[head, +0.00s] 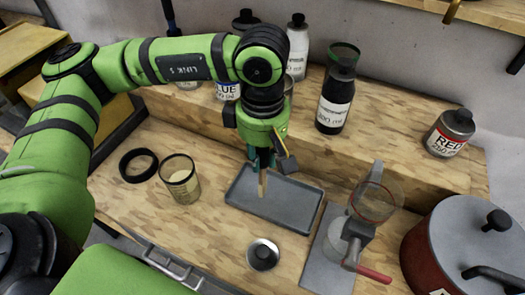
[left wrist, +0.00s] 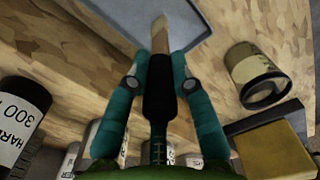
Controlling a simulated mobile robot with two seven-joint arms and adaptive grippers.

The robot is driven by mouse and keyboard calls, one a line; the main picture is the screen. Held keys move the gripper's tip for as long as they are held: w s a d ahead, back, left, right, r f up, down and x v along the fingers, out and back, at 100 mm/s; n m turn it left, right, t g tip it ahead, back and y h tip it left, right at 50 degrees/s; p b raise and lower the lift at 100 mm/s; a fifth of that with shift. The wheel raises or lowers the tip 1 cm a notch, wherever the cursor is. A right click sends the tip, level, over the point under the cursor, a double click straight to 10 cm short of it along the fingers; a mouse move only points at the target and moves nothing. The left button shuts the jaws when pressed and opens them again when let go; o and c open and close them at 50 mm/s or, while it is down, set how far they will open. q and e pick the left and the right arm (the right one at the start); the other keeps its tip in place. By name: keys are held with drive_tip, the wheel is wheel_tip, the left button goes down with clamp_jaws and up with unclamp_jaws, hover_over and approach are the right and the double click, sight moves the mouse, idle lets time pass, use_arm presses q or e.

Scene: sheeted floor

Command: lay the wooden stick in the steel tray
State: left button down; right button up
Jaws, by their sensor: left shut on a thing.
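The wooden stick (head: 263,187) is held pointing downward below my left gripper (head: 262,160), over the left part of the steel tray (head: 291,207). The tray is a shallow grey rectangle on the wooden worktop. I cannot tell whether the stick's lower tip touches the tray floor. In the left wrist view my left gripper (left wrist: 160,62) is shut on the stick (left wrist: 160,36), which extends past the fingertips toward the tray (left wrist: 190,12). My right gripper is not in view.
A round metal lid (head: 262,254) is in front. A glass-and-metal device (head: 375,205) and a red pot (head: 440,245) stand right. Bottles, including a black one (head: 335,100), line the raised shelf behind.

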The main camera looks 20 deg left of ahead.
use_arm(q)
drive_tip(key=shift+f+b, duration=0.2)
drive_tip(key=shift+b, duration=0.1)
drive_tip(key=c, duration=1.1)
unclamp_jaws()
drive_tip(key=shift+r, duration=0.1)
drive_tip(key=shift+r+p, duration=0.25)
drive_tip(key=shift+p, duration=0.15)
drive_tip(key=shift+r+b, duration=0.25)
drive_tip(key=shift+b, duration=0.05)
wheel_tip(320, 180, up, 10)
drive_tip(key=shift+f+b, duration=0.1)
drive_tip(key=shift+b, duration=1.1)
drive_tip(key=shift+r, duration=0.75)
